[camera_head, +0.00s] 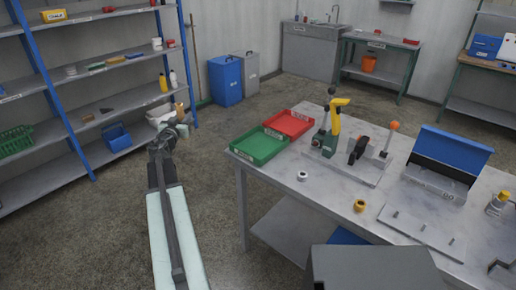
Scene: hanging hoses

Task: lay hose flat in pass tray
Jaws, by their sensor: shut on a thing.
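My arm reaches away from me on the left, and my gripper (170,128) is at its far end, in front of the blue-posted shelf. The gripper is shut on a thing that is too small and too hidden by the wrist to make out. I cannot pick out a hose clearly. A green tray (259,147) lies on the near left corner of the workbench (318,205), to the right of my gripper and well apart from it. A red tray (289,124) lies just behind the green one. Both look empty. Their labels are too small to read.
A yellow and green press (332,128) stands right of the trays. A white ring (302,176), a brass fitting (360,205) and an open blue-lidded case (445,165) are on the bench. Blue and grey bins (226,81) stand behind. The floor between shelf and bench is clear.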

